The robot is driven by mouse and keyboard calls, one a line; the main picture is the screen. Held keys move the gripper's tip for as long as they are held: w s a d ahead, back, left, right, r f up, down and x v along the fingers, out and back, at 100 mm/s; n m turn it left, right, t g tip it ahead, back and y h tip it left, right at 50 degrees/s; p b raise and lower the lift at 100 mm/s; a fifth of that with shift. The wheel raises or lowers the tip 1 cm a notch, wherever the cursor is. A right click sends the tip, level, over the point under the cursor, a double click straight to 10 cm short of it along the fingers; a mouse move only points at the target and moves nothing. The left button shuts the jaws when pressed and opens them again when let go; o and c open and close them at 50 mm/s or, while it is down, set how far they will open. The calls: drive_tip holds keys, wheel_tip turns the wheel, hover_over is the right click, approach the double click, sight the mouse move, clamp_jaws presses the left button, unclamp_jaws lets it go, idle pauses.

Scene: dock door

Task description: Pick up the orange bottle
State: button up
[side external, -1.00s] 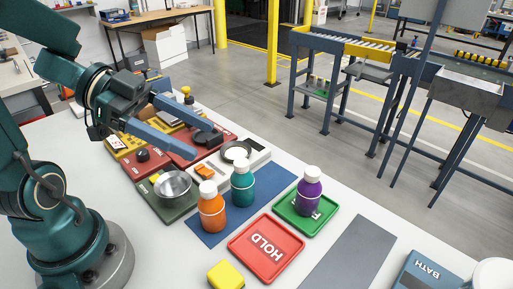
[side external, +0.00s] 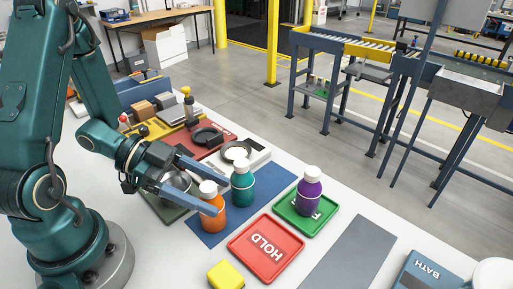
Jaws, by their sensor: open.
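The orange bottle (side external: 212,218) with a white cap stands upright on the blue mat (side external: 262,209). My gripper (side external: 216,197) is open, with its two blue fingers reaching toward the bottle's upper part. One finger crosses in front of the bottle near its cap, and the other ends behind it. I cannot tell whether either finger touches the bottle.
A teal bottle (side external: 242,184) stands close behind the orange one on the mat. A purple bottle (side external: 308,192) stands on a green tray (side external: 303,225). A red HOLD tray (side external: 248,262) and a yellow block (side external: 226,276) lie in front. A metal bowl (side external: 174,181) is partly hidden by my gripper.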

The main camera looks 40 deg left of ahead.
drive_tip(key=shift+x, duration=1.6)
clamp_jaws()
